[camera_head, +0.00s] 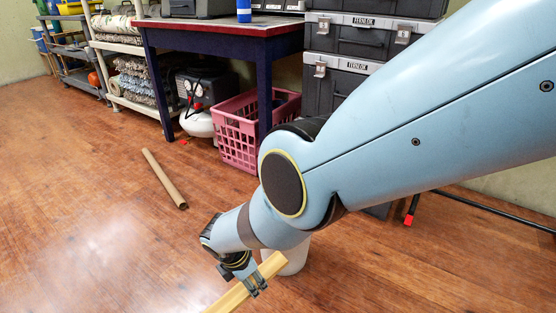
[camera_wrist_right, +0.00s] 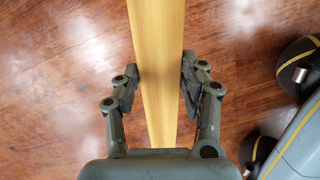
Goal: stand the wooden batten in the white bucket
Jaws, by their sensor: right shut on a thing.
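The wooden batten (camera_head: 236,297) is a long, pale yellow piece, seen at the bottom of the head view. My right gripper (camera_head: 257,287) is shut on it, one finger on each side. In the right wrist view the batten (camera_wrist_right: 157,60) runs up between the two fingers of the right gripper (camera_wrist_right: 159,88) and leaves the top edge. The white bucket (camera_head: 294,258) stands on the floor just behind my right forearm, which hides much of it. The batten's upper end shows in front of the bucket; I cannot tell if they touch. My left gripper is not in view.
A brown cardboard tube (camera_head: 165,179) lies on the wooden floor to the left. A pink basket (camera_head: 238,146) and an air compressor (camera_head: 200,105) sit by a dark-legged table (camera_head: 180,31). Black cases (camera_head: 347,40) are stacked behind my arm. The left floor is mostly clear.

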